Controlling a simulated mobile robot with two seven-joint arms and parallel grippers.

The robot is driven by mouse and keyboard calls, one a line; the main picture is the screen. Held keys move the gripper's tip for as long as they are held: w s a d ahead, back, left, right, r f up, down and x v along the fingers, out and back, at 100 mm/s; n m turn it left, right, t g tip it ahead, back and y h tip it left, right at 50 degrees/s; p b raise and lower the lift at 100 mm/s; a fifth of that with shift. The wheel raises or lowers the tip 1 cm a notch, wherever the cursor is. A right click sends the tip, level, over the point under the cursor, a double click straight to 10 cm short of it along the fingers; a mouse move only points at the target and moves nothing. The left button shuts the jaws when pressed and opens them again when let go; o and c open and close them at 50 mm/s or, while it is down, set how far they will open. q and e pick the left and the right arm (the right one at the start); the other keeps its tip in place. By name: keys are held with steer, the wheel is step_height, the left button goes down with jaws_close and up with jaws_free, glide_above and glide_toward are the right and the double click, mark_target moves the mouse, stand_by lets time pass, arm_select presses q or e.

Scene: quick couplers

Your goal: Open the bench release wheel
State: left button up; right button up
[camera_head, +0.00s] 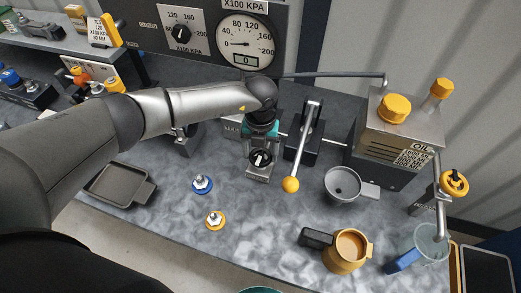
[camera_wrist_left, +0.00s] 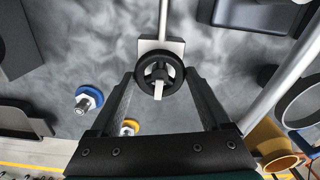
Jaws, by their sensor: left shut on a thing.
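The release wheel is a small black round handwheel (camera_head: 261,159) with a white pointer, on a grey block on the bench. It also shows in the left wrist view (camera_wrist_left: 160,68), between the two fingers. My left gripper (camera_head: 261,151) is at the wheel, shut on it, with a finger on either side of its rim (camera_wrist_left: 160,80). Its teal wrist part hides some of the block behind the wheel in the head view. The right gripper does not show.
A lever with an orange ball (camera_head: 291,184) stands close right of the wheel. A funnel (camera_head: 342,184), tan jug (camera_head: 347,252) and oil can (camera_head: 398,130) are farther right. Blue (camera_head: 202,184) and yellow (camera_head: 215,220) couplers and a dark tray (camera_head: 119,186) lie left. The front bench is mostly clear.

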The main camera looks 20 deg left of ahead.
mark_target(261, 156)
arm_select(q)
steer(key=shift+r, duration=0.1)
stand_by(0.5)
steer(key=o, duration=1.2)
step_height(261, 156, up, 15)
